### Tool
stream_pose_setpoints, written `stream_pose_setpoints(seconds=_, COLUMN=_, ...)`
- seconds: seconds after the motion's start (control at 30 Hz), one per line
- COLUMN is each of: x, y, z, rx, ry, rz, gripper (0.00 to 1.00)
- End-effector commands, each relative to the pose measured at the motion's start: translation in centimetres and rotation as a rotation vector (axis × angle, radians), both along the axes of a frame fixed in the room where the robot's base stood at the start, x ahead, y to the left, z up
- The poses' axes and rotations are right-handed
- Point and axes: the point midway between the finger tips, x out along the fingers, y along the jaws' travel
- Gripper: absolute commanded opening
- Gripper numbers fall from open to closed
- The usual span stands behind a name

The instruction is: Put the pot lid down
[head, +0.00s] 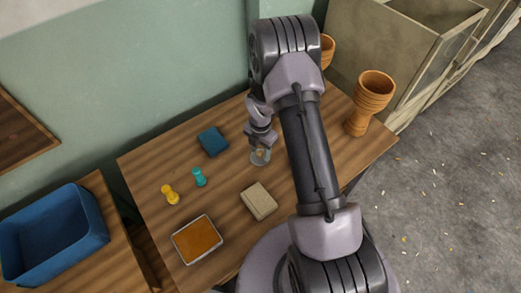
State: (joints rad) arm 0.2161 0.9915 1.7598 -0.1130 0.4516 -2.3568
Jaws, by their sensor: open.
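The pot lid (261,156) looks like a small, round, glassy disc with a pale centre. It lies on the wooden table (290,180), near the middle, right under my gripper. My gripper (262,145) points down just over the lid, and its jaws are open. The fingers are small in this view and partly cover the lid's far side. I cannot tell whether a fingertip still touches it.
A blue block (213,141), a teal peg-like piece (199,177), a yellow one (170,194), a beige block (259,201) and an orange-filled tray (197,240) lie around. A wooden goblet drum (370,98) stands right; another (327,50) is partly hidden. A blue bin (50,235) sits left.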

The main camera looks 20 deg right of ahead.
Motion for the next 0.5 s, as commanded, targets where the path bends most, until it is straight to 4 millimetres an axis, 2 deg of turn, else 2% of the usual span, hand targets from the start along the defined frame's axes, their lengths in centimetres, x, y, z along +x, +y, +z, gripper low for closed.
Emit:
stream_pose_setpoints(seconds=0.13, x=0.1, y=0.0, z=2.9, rx=-0.001, ry=-0.003, rz=0.001, gripper=0.44)
stream_pose_setpoints(seconds=0.3, x=0.1, y=0.0, z=8.1, rx=0.0, ry=-0.004, rz=0.0, gripper=0.44)
stream_pose_setpoints(seconds=0.4, x=0.1, y=0.0, z=10.4, rx=0.0, ry=-0.002, rz=-0.001, gripper=0.44)
stream_pose_setpoints(seconds=0.5, x=0.0, y=0.0, z=11.7, rx=0.0, ry=-0.001, rz=0.0, gripper=0.44)
